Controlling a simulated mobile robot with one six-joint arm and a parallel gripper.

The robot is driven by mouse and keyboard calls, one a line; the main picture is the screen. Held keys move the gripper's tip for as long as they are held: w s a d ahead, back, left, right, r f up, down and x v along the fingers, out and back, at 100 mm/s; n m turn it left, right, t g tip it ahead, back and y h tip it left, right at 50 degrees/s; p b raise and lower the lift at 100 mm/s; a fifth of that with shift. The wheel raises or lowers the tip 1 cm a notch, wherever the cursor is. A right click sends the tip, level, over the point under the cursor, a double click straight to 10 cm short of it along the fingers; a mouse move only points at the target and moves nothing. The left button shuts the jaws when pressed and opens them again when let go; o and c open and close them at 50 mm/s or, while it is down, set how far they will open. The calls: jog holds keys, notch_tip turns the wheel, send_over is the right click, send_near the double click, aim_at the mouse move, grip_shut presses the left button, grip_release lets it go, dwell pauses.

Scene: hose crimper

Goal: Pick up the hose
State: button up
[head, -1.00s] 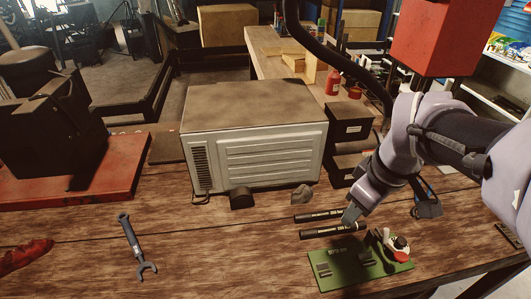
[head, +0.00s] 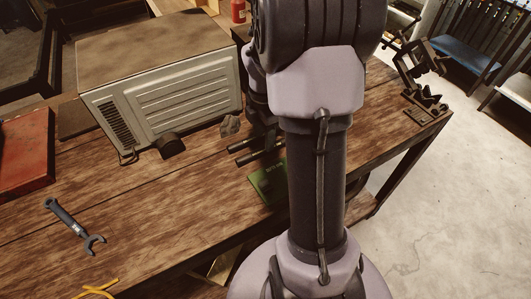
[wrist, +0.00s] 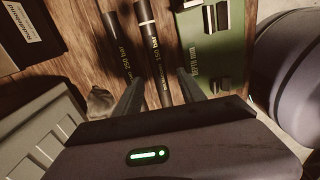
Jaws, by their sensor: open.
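Two black hoses lie side by side on the wooden bench. In the head view their left ends show, the far hose (head: 240,147) and the near hose (head: 246,159), with my arm hiding the rest. In the wrist view the left hose (wrist: 117,45) and the right hose (wrist: 150,45) carry printed bar labels; the right one has a pale band. My gripper (wrist: 160,88) is open above them, its fingers on either side of the right hose's line. I cannot tell how high it is above the hose.
A green board (wrist: 212,45) with dark fittings lies right of the hoses. A grey ribbed machine (head: 165,90) stands at the left, with a small grey lump (head: 229,126) near its corner. A wrench (head: 72,222) lies front left. A dark metal device (head: 425,80) stands at the far right bench end.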

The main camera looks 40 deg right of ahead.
aim_at(254, 155)
jog(key=f+b, duration=0.1)
jog(key=f, duration=0.1)
jog(key=d+f+b, duration=0.1)
jog(key=f, duration=0.2)
jog(key=shift+f+b, duration=0.25)
jog(key=shift+b, duration=0.1)
jog(key=shift+r, duration=0.15)
grip_shut()
jog(key=shift+r, duration=0.1)
